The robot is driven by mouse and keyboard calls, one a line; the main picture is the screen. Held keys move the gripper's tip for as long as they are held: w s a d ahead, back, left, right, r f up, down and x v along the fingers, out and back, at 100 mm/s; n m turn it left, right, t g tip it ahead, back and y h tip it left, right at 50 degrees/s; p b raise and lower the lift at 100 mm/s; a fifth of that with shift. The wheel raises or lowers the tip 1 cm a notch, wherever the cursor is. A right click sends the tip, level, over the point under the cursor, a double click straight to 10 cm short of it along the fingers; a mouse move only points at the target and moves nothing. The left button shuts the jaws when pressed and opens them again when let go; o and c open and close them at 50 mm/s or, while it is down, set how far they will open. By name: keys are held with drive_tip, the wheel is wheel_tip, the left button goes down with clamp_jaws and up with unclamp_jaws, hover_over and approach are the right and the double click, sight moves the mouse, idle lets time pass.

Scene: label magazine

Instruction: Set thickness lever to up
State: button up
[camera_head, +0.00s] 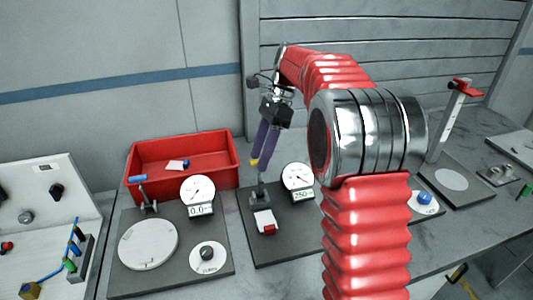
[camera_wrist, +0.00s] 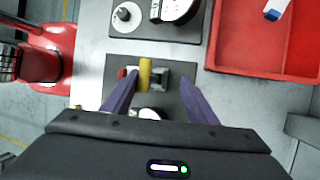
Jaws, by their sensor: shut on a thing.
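The thickness lever's yellow handle (camera_head: 254,162) shows at my fingertips in the head view, above a grey mount on a dark base plate (camera_head: 290,234). In the wrist view the yellow handle (camera_wrist: 145,74) lies across the grey mount, near the left fingertip. My gripper (camera_head: 260,161) has purple fingers pointing down. It is shut on the handle, though a gap shows between handle and right finger in the wrist view (camera_wrist: 159,80). A dial gauge (camera_head: 297,175) with a readout near 250 stands on the same plate. The lever's exact angle is hard to tell.
A red-and-white block (camera_head: 265,222) sits in front of the lever. A red tray (camera_head: 182,150) stands behind left. At left are a second plate with a white disc (camera_head: 148,244), a blue-handled lever (camera_head: 138,179) and a black knob (camera_head: 208,252).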

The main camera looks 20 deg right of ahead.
drive_tip(key=shift+w+a, duration=0.15)
drive_tip(key=shift+w, duration=0.05)
drive_tip(key=shift+o, duration=0.2)
drive_tip(key=shift+w+r, duration=0.1)
drive_tip(key=shift+r, duration=0.3)
drive_tip(key=shift+d+v, duration=0.1)
drive_tip(key=shift+v, duration=2.7)
drive_tip(key=shift+d+v, duration=0.15)
drive_tip(key=shift+v, duration=2.65)
drive_tip(key=shift+c, duration=0.6)
drive_tip(key=shift+s, duration=0.25)
